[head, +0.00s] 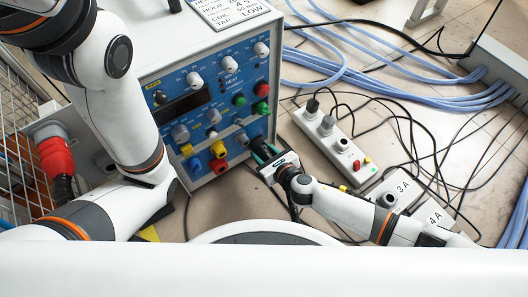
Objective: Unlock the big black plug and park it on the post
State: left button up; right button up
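My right gripper (265,155) is at the lower right corner of the heater's blue front panel (205,108). Its dark fingertips are close against the panel edge; whether they hold anything is too small to tell. A black cable (293,208) hangs below that gripper. I cannot make out the big black plug with certainty; it may be hidden by the gripper. A short round fitting (389,199), possibly the post, stands on a light plate beside the "3 A" label. My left arm crosses the left side, and its gripper does not show.
A white power strip (332,135) with dark plugs lies right of the heater. A red plug (56,157) sits at the left, near a wire rack (15,120). Blue cables (420,85) and loose black leads cover the floor at right. Bare floor shows below the heater.

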jog(key=shift+c, duration=1.1)
jog(key=o, duration=1.2)
jog(key=shift+c, duration=0.2)
